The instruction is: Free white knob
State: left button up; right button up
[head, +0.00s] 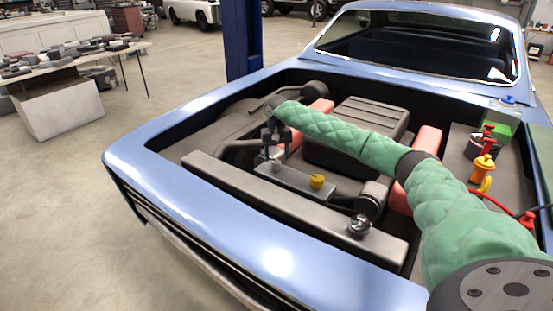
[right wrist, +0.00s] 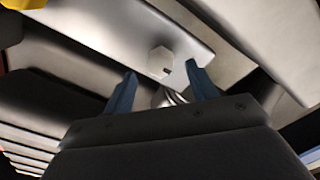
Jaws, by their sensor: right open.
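The white knob (right wrist: 160,62) is a pale hexagonal piece on a light metal plate (right wrist: 195,30) in the right wrist view. In the head view the white knob (head: 276,164) shows small, just under my right gripper (head: 273,150). My right gripper is open, and its two blue fingers also show in the right wrist view (right wrist: 162,88). The knob appears just beyond and between the fingertips; I see no contact. My left gripper is not in view.
A yellow knob (head: 317,181) stands on the same plate, right of the white one. A chrome round cap (head: 359,226) sits on the front bar. The blue car body (head: 250,237) surrounds the engine bay. An orange-yellow pump-like item (head: 483,168) stands at the right.

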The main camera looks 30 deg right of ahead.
aim_at(276, 166)
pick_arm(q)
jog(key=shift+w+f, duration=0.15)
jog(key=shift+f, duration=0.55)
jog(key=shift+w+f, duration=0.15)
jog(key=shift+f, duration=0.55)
pick_arm(e)
jog(key=shift+f, duration=1.45)
jog(key=c, duration=1)
pick_arm(q)
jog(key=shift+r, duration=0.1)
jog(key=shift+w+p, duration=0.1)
jog(key=shift+p, duration=0.25)
pick_arm(e)
jog(key=shift+a+r, duration=0.1)
